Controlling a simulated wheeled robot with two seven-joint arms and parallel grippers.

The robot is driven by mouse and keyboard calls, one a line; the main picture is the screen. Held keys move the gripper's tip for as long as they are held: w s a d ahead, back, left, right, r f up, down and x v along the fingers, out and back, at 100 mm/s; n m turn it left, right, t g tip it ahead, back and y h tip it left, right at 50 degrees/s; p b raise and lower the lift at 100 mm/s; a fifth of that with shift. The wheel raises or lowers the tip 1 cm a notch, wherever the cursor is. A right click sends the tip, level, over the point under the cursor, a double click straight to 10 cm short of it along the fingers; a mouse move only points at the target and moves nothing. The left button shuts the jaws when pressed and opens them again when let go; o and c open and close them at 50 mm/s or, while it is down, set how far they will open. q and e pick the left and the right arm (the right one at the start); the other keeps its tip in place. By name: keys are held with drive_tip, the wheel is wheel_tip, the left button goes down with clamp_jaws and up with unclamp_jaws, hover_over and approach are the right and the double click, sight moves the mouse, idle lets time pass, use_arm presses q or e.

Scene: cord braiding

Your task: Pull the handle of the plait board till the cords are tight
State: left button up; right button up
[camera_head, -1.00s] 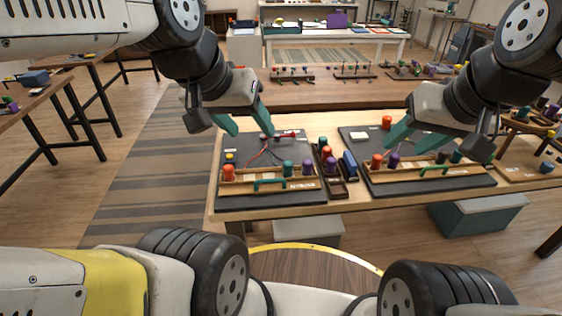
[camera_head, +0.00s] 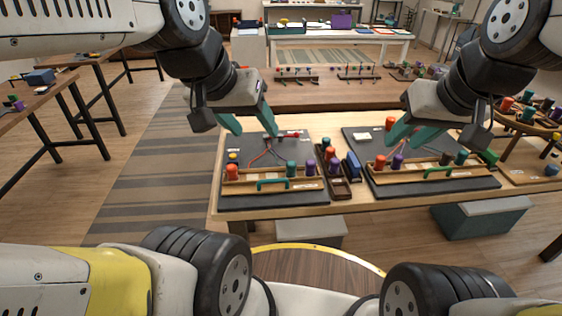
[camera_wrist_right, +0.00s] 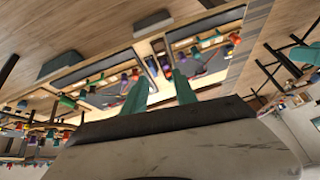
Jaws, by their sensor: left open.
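Two dark plait boards lie side by side on a wooden table. The left plait board (camera_head: 236,203) carries a wooden rack with a green handle (camera_head: 272,183). Orange, teal and purple spools stand at its rack, and red and blue-grey cords (camera_head: 263,155) run to a peg near its far edge. The right plait board (camera_head: 400,190) has a similar rack and green handle (camera_head: 438,171). My left gripper (camera_head: 251,125) is open and empty above the far part of the left board. My right gripper (camera_head: 408,137) is open and empty above the right board; its spread fingers show in the right wrist view (camera_wrist_right: 161,95).
A narrow dark tray with spools (camera_head: 340,189) and a blue block (camera_head: 353,166) stand between the boards. A long table with more racks (camera_head: 330,93) is behind. A side table with spools (camera_head: 530,165) is at the right.

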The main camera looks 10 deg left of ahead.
drive_tip(key=w+a+f+n+g, duration=0.2)
drive_tip(key=w+a+f+n, duration=0.1)
drive_tip(key=w+a+n, duration=0.4)
drive_tip(key=n+g+h, duration=0.2)
drive_tip(key=n, duration=1)
approach(270, 180)
drive_tip(key=f, duration=0.5)
drive_tip(key=w+f, duration=0.1)
drive_tip(key=f, duration=0.2)
drive_tip(key=shift+w+a, duration=0.15)
clamp_jaws()
